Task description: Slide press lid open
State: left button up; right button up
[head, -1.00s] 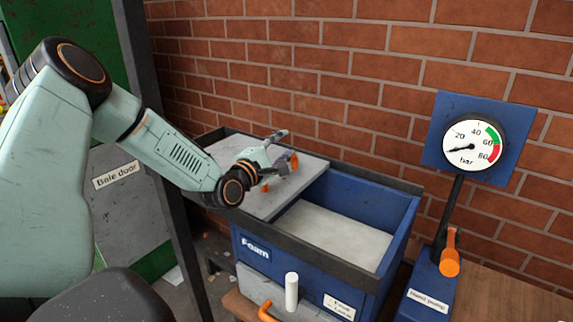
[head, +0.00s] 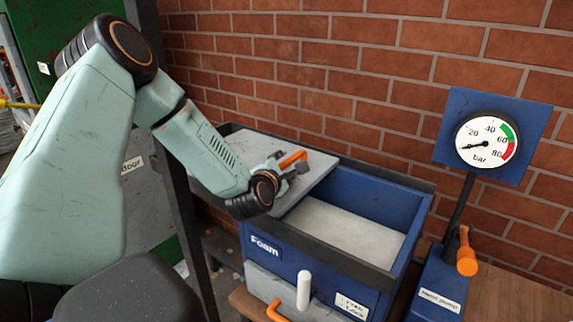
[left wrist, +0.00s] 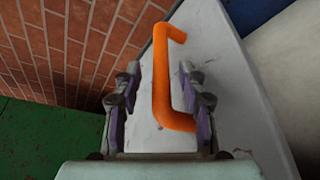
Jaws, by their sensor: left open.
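The grey press lid (head: 316,178) lies over the left part of the blue press box marked Foam (head: 375,192). The right part of the box is uncovered and shows a pale grey surface inside. An orange bar handle (head: 292,159) stands on the lid. In the left wrist view the handle (left wrist: 162,80) runs between the two fingers of my left gripper (left wrist: 160,105), with the lid (left wrist: 215,60) behind it. The left gripper (head: 293,172) is open around the handle, and a gap shows on each side. My right gripper is not in view.
A brick wall stands close behind the press. A pressure gauge (head: 485,142) and an orange lever (head: 466,258) on a blue base stand at the right. A white peg (head: 303,290) and an orange handle (head: 278,312) are at the press front. A dark post (head: 185,215) stands left.

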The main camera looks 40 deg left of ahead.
aim_at(288, 163)
pick_arm(q)
jog(key=x, duration=0.3)
jog(key=shift+w+d+f, duration=0.1)
jog(key=shift+w+f, duration=0.05)
jog(key=shift+f, duration=0.1)
jog(key=shift+s+r, duration=0.35)
jog(key=shift+s, duration=0.1)
jog(key=shift+w+f, duration=0.3)
jog(key=shift+w, duration=0.15)
jog(key=c, duration=0.5)
jog(key=shift+s, duration=0.1)
grip_shut()
